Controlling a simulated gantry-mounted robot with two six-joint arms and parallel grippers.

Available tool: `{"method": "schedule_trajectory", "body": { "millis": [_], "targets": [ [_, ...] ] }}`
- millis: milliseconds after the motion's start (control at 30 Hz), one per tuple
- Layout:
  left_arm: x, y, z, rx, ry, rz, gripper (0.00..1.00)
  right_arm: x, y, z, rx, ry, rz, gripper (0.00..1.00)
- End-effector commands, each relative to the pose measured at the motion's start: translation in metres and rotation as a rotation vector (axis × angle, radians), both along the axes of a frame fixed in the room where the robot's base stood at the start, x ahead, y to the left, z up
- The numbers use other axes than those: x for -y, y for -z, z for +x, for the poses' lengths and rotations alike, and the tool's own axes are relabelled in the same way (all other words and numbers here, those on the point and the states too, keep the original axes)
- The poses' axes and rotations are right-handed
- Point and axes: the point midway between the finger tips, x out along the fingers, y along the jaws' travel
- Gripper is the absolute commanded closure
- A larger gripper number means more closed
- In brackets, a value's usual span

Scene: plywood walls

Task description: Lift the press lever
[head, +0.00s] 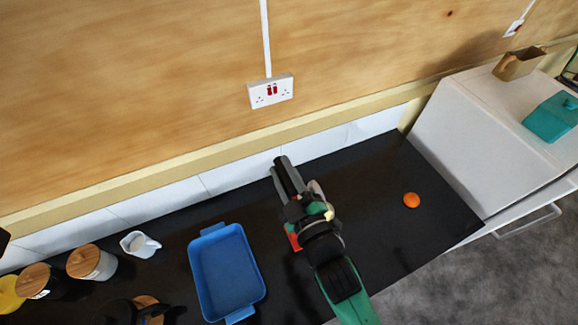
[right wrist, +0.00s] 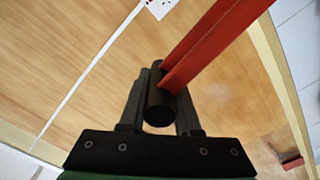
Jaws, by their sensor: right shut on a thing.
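In the right wrist view, the press lever is a red bar (right wrist: 212,42) with a black cylindrical grip (right wrist: 158,108). My right gripper (right wrist: 158,90) is shut on this black grip, with a finger on each side. The red bar slants up to the right from the grip. In the head view, my right gripper (head: 284,170) is above the dark counter near the back wall. A small red part (head: 294,241) shows beside its wrist there, but I cannot tell what it belongs to. The rest of the press is mostly hidden. My left gripper is not in view.
A blue tray (head: 228,275) lies on the dark counter (head: 365,235) left of my arm. An orange (head: 411,200) lies to the right. A white jug (head: 140,244) and lidded jars (head: 92,262) stand at left. A white cabinet (head: 470,140) bounds the counter at right.

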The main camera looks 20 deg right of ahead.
Motion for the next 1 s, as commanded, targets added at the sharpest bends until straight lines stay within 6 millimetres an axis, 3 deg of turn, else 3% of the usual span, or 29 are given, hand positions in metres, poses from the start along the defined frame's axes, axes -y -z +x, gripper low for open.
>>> {"method": "schedule_trajectory", "body": {
  "millis": [500, 533, 667, 1000],
  "targets": [
    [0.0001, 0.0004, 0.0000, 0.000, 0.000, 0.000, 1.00, -0.0013, 0.0091, -0.0002, -0.016, 0.002, -0.026, 1.00],
    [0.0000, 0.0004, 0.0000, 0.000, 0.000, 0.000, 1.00, -0.0013, 0.0093, -0.0002, -0.017, 0.003, -0.026, 0.63],
    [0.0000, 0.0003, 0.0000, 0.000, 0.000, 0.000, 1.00, -0.0014, 0.0076, -0.0002, -0.013, 0.002, -0.024, 0.41],
    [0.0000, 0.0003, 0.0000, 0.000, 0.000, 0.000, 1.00, -0.0014, 0.0046, -0.0036, -0.005, 0.002, -0.021, 0.41]
  ]
}}
